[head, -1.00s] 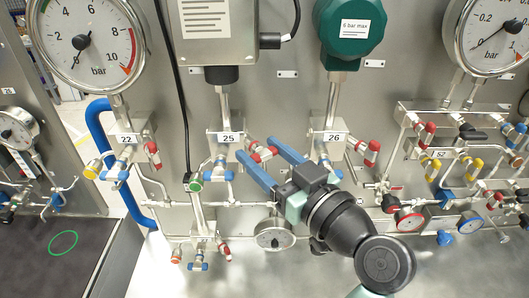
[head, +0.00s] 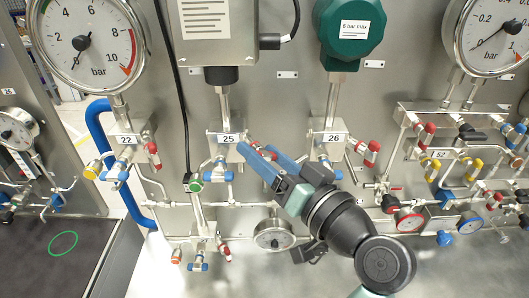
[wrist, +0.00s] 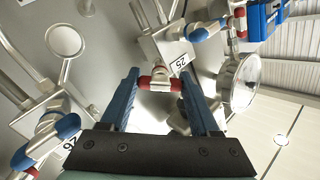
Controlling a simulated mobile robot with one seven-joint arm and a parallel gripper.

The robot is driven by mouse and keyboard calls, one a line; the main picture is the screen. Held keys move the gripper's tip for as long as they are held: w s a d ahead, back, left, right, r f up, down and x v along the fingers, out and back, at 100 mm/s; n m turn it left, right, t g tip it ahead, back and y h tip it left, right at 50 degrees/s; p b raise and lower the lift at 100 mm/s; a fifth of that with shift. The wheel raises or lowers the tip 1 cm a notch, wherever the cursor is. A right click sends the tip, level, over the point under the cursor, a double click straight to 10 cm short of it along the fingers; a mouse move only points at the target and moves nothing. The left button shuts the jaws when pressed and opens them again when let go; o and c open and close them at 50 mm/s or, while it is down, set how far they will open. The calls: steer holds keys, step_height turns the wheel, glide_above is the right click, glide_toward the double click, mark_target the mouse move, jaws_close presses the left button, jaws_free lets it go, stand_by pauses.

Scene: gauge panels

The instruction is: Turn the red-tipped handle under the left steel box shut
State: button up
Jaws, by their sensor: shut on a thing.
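The left steel box (head: 215,35) hangs at the top of the panel in the head view. Under it is the valve block labelled 25 (head: 226,138). The red-tipped handle (wrist: 160,83) of that block lies crosswise between the blue fingers in the wrist view, spanning from one to the other. My gripper (head: 255,150) reaches up-left to this handle in the head view and is shut on it. The fingers hide most of the handle there; only bits of red show.
The valve block 22 (head: 126,140) is to the left, with a blue hose beside it. The block 26 (head: 333,138), with its own red handle (head: 367,152), is just right of my gripper. A black cable runs down left of block 25.

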steer(key=m+p, duration=0.2)
steer(key=m, duration=0.4)
steer(key=shift+r, duration=0.15)
steer(key=m+p, duration=0.3)
steer(key=m, duration=0.3)
steer(key=shift+p, duration=0.35)
steer(key=o, duration=1.4)
steer(key=shift+f, duration=0.2)
steer(key=shift+c, duration=0.2)
steer(key=shift+d, duration=0.1)
